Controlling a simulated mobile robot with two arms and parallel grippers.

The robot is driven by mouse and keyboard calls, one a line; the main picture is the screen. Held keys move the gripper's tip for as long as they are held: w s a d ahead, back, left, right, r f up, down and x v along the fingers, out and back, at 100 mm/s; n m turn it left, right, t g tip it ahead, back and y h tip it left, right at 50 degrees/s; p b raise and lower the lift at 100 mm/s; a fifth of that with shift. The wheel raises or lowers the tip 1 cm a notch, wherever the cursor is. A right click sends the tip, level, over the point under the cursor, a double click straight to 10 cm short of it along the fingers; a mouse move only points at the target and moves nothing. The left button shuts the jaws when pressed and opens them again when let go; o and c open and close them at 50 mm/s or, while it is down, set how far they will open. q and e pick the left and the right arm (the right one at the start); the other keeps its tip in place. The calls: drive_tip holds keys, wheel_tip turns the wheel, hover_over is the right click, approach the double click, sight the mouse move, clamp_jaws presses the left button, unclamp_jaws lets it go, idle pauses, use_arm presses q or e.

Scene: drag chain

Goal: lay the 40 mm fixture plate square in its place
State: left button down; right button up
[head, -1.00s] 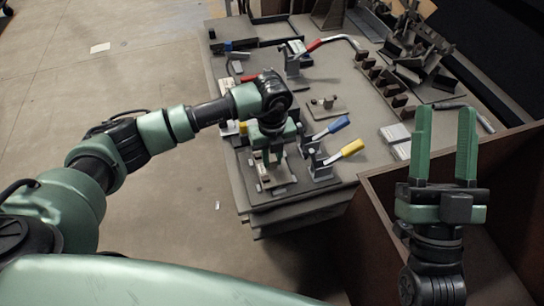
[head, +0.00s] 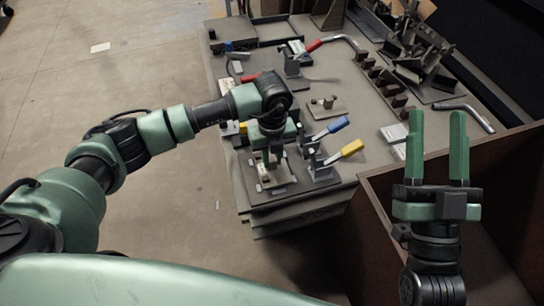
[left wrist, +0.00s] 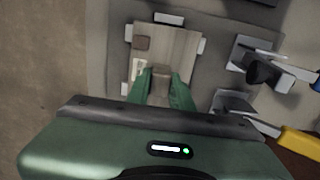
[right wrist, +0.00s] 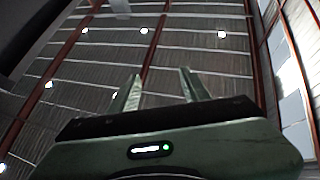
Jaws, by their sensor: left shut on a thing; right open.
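The fixture plate (left wrist: 176,48) is a pale rectangle with a small label and a brown block at one corner. My left gripper (left wrist: 160,88) is shut on a short grip block in the plate's near part. Light locating tabs (left wrist: 168,18) stand around the plate, which looks slightly turned between them; I cannot tell if it rests flat. In the head view my left gripper (head: 274,157) hides part of the plate (head: 266,171). My right gripper (head: 424,150) is open and empty, pointing up beside the table; its open fingers also show in the right wrist view (right wrist: 160,88).
Toggle clamps with a yellow handle (head: 352,148) and a blue handle (head: 338,124) stand close right of the plate. A red-handled clamp (head: 313,46) is farther back. Another plate with a knob (head: 326,107) lies mid-table. A brown bin (head: 380,215) stands in front at right.

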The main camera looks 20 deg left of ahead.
drive_tip(key=shift+r, duration=0.1)
idle(0.5)
drive_tip(key=shift+w, duration=0.1)
drive_tip(key=shift+w+f+g, duration=0.35)
drive_tip(key=shift+f+g, duration=0.05)
drive_tip(key=shift+f, duration=0.15)
use_arm(q)
drive_tip(key=shift+f, duration=0.35)
use_arm(e)
drive_tip(key=shift+s+r+t, duration=0.5)
drive_tip(key=shift+r, duration=0.15)
use_arm(q)
drive_tip(key=shift+f, duration=0.1)
use_arm(e)
drive_tip(key=shift+s+r, duration=0.15)
drive_tip(key=shift+r, duration=0.1)
drive_tip(key=shift+s+r+t, duration=0.15)
drive_tip(key=shift+r+t, duration=0.05)
drive_tip(key=shift+t, duration=0.1)
use_arm(q)
drive_tip(key=shift+f+b, duration=0.3)
drive_tip(key=shift+f, duration=0.05)
use_arm(e)
drive_tip(key=shift+s+d+r+t+y, duration=0.1)
drive_tip(key=shift+s+r+t+y, duration=0.35)
drive_tip(key=shift+s+y, duration=0.1)
